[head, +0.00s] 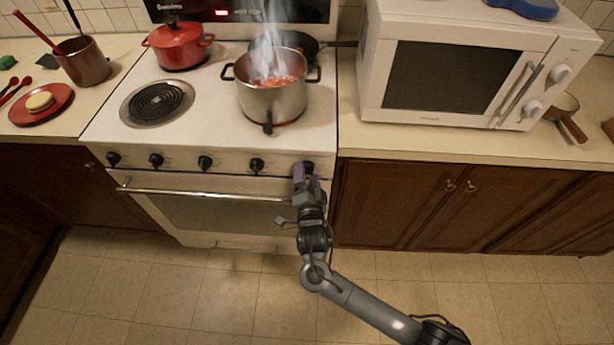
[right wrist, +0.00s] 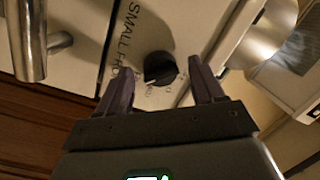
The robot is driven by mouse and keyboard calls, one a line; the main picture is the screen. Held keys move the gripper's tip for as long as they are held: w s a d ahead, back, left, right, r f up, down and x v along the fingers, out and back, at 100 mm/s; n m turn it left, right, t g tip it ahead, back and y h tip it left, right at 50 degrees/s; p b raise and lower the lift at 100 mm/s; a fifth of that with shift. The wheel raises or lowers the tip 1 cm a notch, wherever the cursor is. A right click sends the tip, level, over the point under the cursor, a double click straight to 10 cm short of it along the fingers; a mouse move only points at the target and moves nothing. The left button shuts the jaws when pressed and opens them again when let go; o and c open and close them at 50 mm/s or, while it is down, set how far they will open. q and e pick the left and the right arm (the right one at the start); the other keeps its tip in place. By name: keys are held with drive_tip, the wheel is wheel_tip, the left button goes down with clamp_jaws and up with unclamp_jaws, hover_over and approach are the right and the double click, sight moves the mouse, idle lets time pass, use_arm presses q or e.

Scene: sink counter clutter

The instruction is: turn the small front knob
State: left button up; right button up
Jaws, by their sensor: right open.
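The small front knob (right wrist: 160,68) is a round black knob on the stove's white front panel, with the letters "SMALL FRO" beside it in the right wrist view. In the head view it is the rightmost knob (head: 309,167), partly covered by my gripper. My right gripper (head: 303,172) is open in front of it. In the right wrist view its two purple-grey fingers (right wrist: 161,72) stand on either side of the knob with gaps on both sides. I cannot tell how deep the fingertips reach around it. My left gripper is not in view.
Several other black knobs (head: 205,162) line the panel to the left. The oven handle (head: 200,194) runs below. A steaming steel pot (head: 272,100) and a red pot (head: 177,46) stand on the stove (head: 215,100). A microwave (head: 470,60) sits on the right counter.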

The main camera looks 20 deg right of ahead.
drive_tip(key=c, duration=1)
